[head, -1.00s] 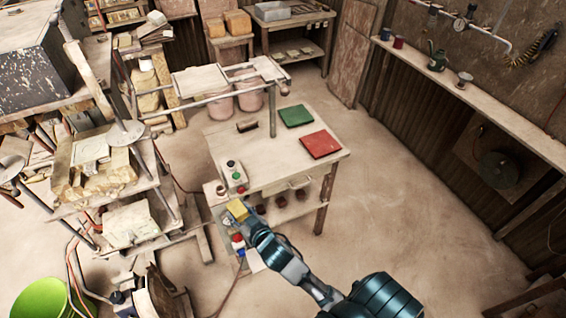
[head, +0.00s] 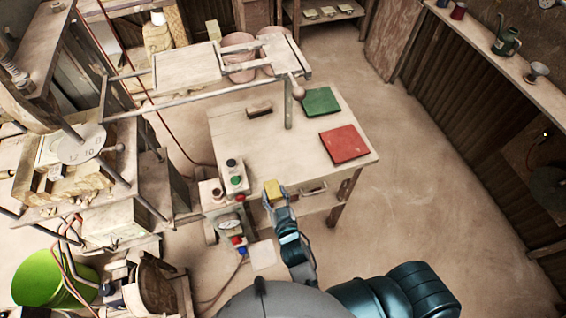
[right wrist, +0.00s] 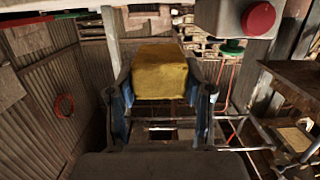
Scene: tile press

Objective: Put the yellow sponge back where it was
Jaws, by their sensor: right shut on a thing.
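The yellow sponge (head: 272,190) is in my right gripper (head: 277,201), at the near edge of the wooden table (head: 240,150). In the right wrist view the sponge (right wrist: 160,72) sits between the two blue fingers of the right gripper (right wrist: 160,95), which are shut on it. From the head view I cannot tell whether the sponge touches the table. My left gripper is not in view.
A button box (head: 234,176) stands left of the sponge. The press (head: 85,150) fills the left side. A green bucket (head: 50,280) stands at lower left.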

